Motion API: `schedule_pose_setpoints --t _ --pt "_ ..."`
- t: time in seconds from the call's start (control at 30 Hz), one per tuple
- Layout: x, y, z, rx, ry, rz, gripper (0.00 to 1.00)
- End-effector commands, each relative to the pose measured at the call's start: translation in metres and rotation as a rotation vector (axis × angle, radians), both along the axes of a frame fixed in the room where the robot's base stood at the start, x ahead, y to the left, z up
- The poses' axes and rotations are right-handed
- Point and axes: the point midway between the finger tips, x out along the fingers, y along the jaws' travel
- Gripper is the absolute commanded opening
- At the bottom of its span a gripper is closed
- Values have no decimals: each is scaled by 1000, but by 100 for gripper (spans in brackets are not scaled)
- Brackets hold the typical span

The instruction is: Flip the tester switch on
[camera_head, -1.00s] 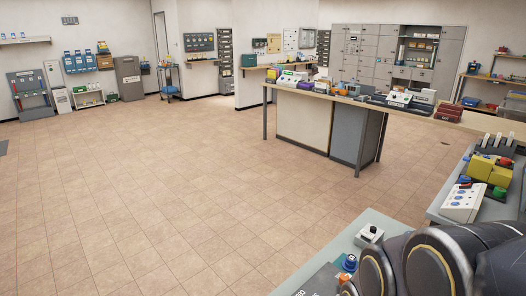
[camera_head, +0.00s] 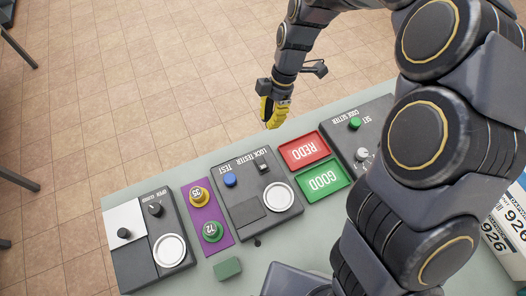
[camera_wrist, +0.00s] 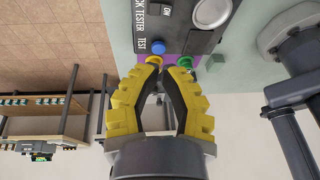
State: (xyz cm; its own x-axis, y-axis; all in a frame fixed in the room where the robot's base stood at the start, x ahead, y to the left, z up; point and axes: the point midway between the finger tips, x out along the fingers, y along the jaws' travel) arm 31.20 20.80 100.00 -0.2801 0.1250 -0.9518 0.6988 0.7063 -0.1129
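The lock tester (camera_head: 247,208) is a dark box on the bench, with a blue TEST button (camera_head: 230,180), a small black and white switch (camera_head: 262,167) and a round pale plate (camera_head: 279,197). In the wrist view the tester (camera_wrist: 171,22) shows at the top, with its switch (camera_wrist: 196,15) beside the ON label and the blue button (camera_wrist: 158,47) just beyond the fingers. The switch's position is too small to tell. My gripper (camera_head: 275,121) hangs beyond the bench's far edge, apart from the tester. In the wrist view its yellow fingers (camera_wrist: 166,70) come together at the tips, empty.
The purple plate (camera_head: 205,230) with yellow and green buttons and the open-close panel (camera_head: 132,262) lie left of the tester. Red REDO (camera_head: 304,150) and green GOOD (camera_head: 322,181) trays and the code setter (camera_head: 349,134) lie right. Bare bench (camera_head: 200,161) shows behind the tester.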

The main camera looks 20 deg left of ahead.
Motion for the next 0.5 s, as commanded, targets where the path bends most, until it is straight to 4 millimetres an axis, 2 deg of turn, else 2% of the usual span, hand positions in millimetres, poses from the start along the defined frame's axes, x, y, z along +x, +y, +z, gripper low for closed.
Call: schedule_pose_setpoints --t 0.5 --pt "-1 3 -8 7 -1 28 0"
